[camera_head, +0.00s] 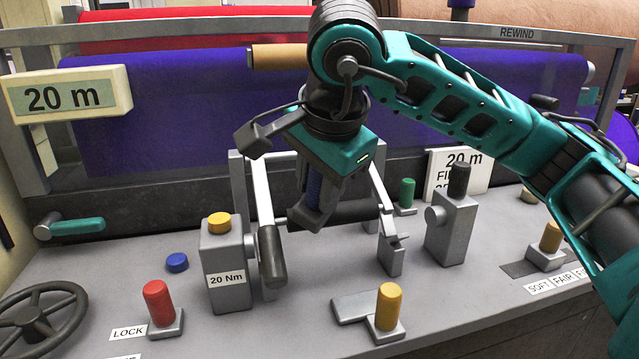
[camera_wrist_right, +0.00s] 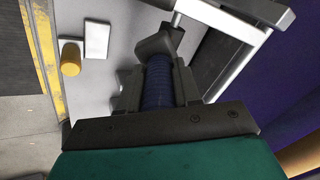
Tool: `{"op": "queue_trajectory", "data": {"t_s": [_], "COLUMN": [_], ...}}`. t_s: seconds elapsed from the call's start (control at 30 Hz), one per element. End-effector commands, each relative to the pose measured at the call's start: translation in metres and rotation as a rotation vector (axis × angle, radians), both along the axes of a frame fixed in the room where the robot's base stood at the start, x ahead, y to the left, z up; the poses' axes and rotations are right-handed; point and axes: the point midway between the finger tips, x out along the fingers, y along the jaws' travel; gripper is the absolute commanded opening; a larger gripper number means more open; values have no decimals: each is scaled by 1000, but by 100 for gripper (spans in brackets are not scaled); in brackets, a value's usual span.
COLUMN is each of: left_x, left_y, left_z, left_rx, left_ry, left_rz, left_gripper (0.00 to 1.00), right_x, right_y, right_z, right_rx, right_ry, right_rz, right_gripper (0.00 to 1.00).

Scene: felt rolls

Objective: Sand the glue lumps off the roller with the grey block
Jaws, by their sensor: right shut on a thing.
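My right gripper (camera_head: 312,205) is in the middle of the head view, pointing down, shut on a ribbed dark blue grip (camera_head: 314,184). The grip also shows between the fingers in the right wrist view (camera_wrist_right: 161,82). A grey piece (camera_wrist_right: 158,42), which looks like the grey block, sits at the far end of the grip. A dark roller (camera_head: 352,211) lies behind the gripper between two pale side arms; the gripper hides part of it. I cannot make out glue lumps, or whether the grey piece touches the roller. My left gripper is not in view.
The grey console holds a 20 Nm box (camera_head: 228,280), a red knob (camera_head: 159,303), a yellow knob (camera_head: 389,307), a dark-topped post (camera_head: 452,225) and a black handle (camera_head: 271,257). A handwheel (camera_head: 38,322) is at lower left. Purple felt (camera_head: 180,120) stands behind.

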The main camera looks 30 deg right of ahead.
Motion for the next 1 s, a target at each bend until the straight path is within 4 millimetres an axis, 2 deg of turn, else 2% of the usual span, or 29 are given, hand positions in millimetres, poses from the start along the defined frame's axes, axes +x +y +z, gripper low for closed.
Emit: {"op": "queue_trajectory", "data": {"t_s": [0.4, 0.77, 1.0], "left_x": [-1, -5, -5], "left_y": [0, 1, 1], "left_z": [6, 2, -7], "left_rx": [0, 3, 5], "left_ry": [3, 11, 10], "left_rz": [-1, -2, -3], "left_gripper": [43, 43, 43], "right_x": [19, 17, 6], "right_y": [12, 11, 3], "right_z": [5, 3, -2], "right_rx": [1, 0, 0], "right_ry": [-1, -1, 0], "right_rz": [1, 0, -1], "right_gripper": [2, 2, 2]}}
